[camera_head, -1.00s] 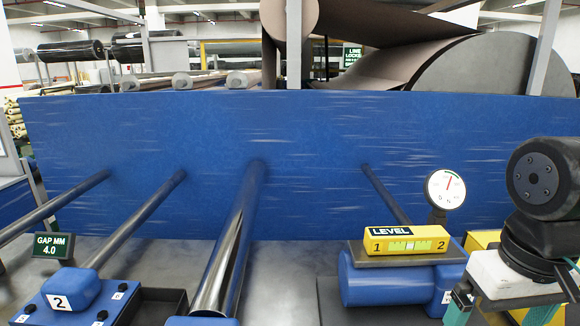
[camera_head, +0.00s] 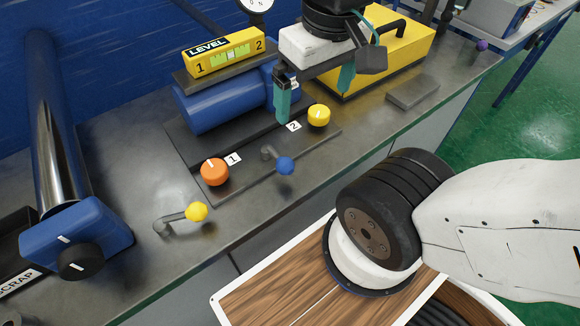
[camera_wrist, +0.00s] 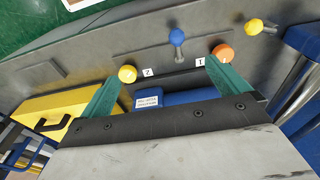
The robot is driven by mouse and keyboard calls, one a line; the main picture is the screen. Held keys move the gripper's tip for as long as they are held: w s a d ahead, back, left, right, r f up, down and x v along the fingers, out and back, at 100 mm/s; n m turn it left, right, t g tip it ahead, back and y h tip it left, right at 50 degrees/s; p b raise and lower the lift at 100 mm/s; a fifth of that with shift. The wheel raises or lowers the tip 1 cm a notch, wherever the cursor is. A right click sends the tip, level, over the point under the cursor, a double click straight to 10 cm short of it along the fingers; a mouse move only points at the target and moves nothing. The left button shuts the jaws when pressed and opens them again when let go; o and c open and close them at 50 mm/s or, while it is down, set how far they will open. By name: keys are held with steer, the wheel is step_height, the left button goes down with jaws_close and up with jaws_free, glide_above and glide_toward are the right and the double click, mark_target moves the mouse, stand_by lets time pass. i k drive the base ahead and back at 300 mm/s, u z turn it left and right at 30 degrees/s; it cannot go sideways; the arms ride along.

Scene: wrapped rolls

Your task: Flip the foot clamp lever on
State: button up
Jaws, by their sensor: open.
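A lever with a blue ball (camera_head: 285,166) stands on the dark base plate (camera_head: 190,150), between the orange knob (camera_head: 215,171) marked 1 and the yellow knob (camera_head: 319,115) marked 2. Another lever with a yellow ball (camera_head: 196,211) lies on the bench to the left. No readable label shows which is the foot clamp lever. My gripper (camera_head: 314,106) is open and empty, above the right end of the blue cylinder (camera_head: 225,105). In the wrist view the blue-ball lever (camera_wrist: 177,37) stands beyond and between my teal fingertips (camera_wrist: 161,72), apart from them.
A yellow level (camera_head: 224,53) sits on the cylinder block, with a dial gauge behind. A yellow case (camera_head: 385,55) stands right of my gripper. A grey block (camera_head: 413,92) lies near the bench edge. A chrome roller (camera_head: 60,140) is at left. The bench front is mostly clear.

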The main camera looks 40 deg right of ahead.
mark_target(285, 166)
steer(key=k, duration=1)
steer(key=z, duration=0.95)
steer(key=i, duration=0.9)
steer(key=u, duration=1)
